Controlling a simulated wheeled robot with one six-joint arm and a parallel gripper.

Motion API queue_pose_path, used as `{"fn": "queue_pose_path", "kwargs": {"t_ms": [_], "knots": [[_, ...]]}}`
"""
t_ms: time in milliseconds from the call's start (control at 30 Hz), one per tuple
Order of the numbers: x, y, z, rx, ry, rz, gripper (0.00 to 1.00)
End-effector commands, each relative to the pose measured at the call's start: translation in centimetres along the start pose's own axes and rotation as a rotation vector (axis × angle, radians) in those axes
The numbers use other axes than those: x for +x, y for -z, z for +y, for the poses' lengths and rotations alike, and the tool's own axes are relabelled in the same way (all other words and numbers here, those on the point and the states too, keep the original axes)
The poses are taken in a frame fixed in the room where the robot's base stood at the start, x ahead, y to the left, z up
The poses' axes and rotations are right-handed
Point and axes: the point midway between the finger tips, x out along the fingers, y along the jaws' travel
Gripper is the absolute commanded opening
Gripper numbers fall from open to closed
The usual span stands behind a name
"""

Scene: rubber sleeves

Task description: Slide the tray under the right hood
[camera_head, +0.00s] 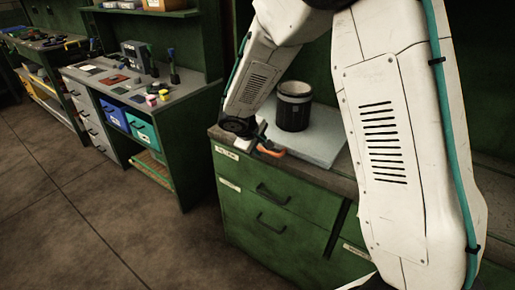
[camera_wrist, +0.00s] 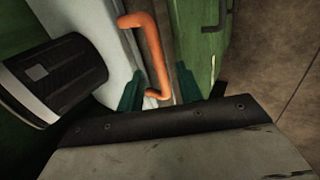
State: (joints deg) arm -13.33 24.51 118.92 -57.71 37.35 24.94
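The tray appears to be the pale grey slab (camera_head: 318,137) on the green drawer cabinet's top. It also shows as a pale strip in the wrist view (camera_wrist: 108,38). An orange handle (camera_head: 271,151) is at its near left end; it shows clearly in the wrist view (camera_wrist: 152,50). A black cylinder with a grey rim (camera_head: 293,108) stands upright on the slab. My gripper (camera_wrist: 160,82) is at the handle, its teal fingers apart with the handle's lower end between them and gaps beside it. My arm partly hides the slab. I cannot make out a hood.
The green drawer cabinet (camera_head: 268,212) has a narrow bare front edge. To the left, across a strip of open floor (camera_head: 95,215), stands another bench (camera_head: 185,92) with tools, small jars and coloured bins.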

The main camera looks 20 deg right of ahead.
Motion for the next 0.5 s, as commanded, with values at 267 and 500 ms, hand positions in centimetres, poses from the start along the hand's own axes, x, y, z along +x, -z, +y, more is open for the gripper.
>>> {"fn": "queue_pose_path", "kwargs": {"t_ms": [267, 500], "knots": [[-4.7, -0.2, 0.2, 0.004, -0.001, 0.000, 0.36], [-6.1, -0.3, 0.2, 0.004, 0.001, -0.003, 0.36]]}}
